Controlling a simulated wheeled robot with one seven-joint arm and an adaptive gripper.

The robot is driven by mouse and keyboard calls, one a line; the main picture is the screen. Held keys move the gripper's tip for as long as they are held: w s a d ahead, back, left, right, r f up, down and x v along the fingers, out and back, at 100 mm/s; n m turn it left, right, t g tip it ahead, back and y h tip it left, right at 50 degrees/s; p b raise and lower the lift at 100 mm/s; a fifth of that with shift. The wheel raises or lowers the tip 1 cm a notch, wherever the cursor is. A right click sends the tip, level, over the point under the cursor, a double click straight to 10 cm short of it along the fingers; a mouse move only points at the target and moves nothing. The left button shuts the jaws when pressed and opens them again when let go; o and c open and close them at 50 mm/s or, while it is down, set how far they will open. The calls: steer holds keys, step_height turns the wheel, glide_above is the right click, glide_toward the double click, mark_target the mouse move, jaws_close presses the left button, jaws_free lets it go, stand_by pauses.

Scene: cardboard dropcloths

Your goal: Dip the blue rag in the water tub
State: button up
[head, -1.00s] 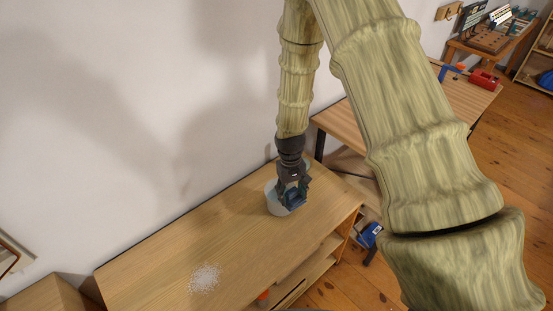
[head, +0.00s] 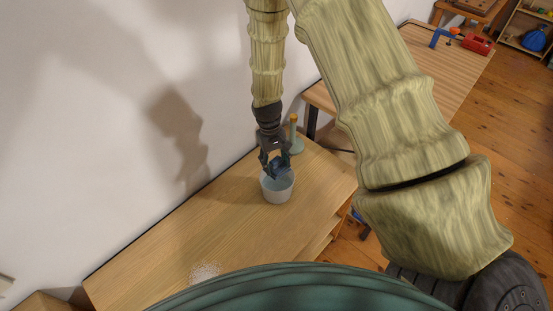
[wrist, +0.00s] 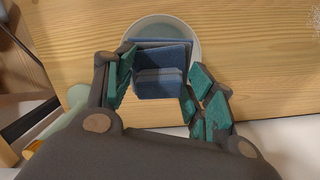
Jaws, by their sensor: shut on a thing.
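The water tub (head: 278,193) is a small pale round bucket on the wooden bench top, and its rim also shows in the wrist view (wrist: 196,42). My gripper (head: 277,166) points down over the tub. It is shut on the blue rag (wrist: 160,72), a folded dark blue cloth between the green-padded fingers. In the head view the rag (head: 281,170) is small and dark at the tub's mouth. I cannot tell whether its lower edge touches the water.
A second table (head: 435,75) is at the right.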

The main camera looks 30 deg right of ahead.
steer(key=shift+f+b, duration=2.6)
steer(key=shift+f, duration=2.95)
steer(key=shift+s+r+p, duration=0.1)
steer(key=shift+r+p, duration=3.25)
steer(key=shift+r, duration=1.65)
steer(key=shift+r, duration=0.1)
steer(key=shift+r+p, duration=1.7)
steer(key=shift+r, duration=0.75)
